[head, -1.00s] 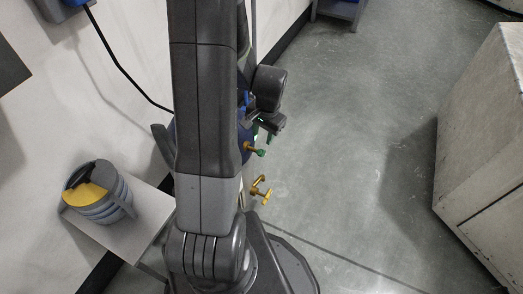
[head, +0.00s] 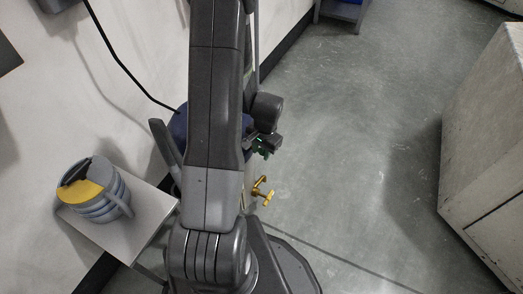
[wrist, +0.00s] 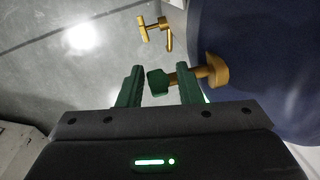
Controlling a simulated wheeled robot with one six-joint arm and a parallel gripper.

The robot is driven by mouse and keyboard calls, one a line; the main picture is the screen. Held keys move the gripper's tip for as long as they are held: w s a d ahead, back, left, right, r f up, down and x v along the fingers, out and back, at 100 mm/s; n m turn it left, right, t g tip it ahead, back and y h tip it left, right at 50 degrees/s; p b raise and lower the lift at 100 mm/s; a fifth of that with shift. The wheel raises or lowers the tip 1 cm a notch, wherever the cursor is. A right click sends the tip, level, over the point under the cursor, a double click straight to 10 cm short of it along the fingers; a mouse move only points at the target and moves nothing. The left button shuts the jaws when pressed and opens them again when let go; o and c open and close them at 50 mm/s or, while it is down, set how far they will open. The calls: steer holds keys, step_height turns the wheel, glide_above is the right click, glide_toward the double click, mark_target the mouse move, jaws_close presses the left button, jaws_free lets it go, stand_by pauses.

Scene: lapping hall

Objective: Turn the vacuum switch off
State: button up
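In the wrist view my gripper (wrist: 160,72) has its two green fingers apart. A green handle (wrist: 158,83) on a brass stem (wrist: 205,74) shows between them, with a gap visible at the left finger. The stem runs behind or past the right finger to the dark blue rounded body (wrist: 265,70). I cannot tell whether either finger touches the handle. No marking shows whether this is the vacuum switch. In the head view my gripper (head: 263,146) is beside the blue body (head: 179,125) and hides the green handle.
A brass tap (head: 263,192) sits just below my gripper in the head view. A grey-and-yellow ringed object (head: 108,210) stands on a small white table (head: 147,213) at left. A pale cabinet (head: 480,150) stands at right. The floor between is clear.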

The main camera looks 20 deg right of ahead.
jaws_close()
